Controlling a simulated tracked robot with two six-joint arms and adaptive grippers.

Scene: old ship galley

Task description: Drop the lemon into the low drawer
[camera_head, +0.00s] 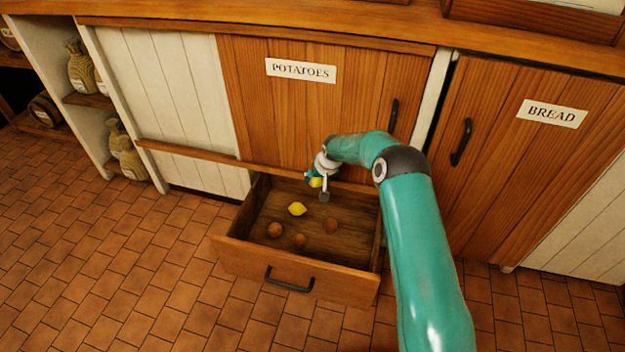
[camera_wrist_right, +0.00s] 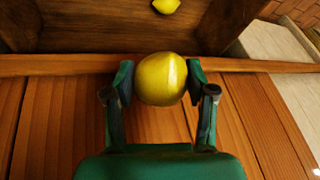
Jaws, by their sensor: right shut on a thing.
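My right gripper (camera_head: 320,188) is shut on a yellow lemon (camera_head: 315,182), held over the back part of the open low drawer (camera_head: 297,282). In the right wrist view the lemon (camera_wrist_right: 161,79) sits between the two fingers of my right gripper (camera_wrist_right: 160,82). A second lemon (camera_head: 297,209) lies on the drawer floor. It also shows at the top of the right wrist view (camera_wrist_right: 166,5). My left gripper is not in view.
Several brown round items (camera_head: 275,230) lie in the drawer. The POTATOES door (camera_head: 290,110) and the BREAD door (camera_head: 530,160) are shut. Shelves with sacks (camera_head: 80,68) stand at the left. The tiled floor (camera_head: 100,270) in front is clear.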

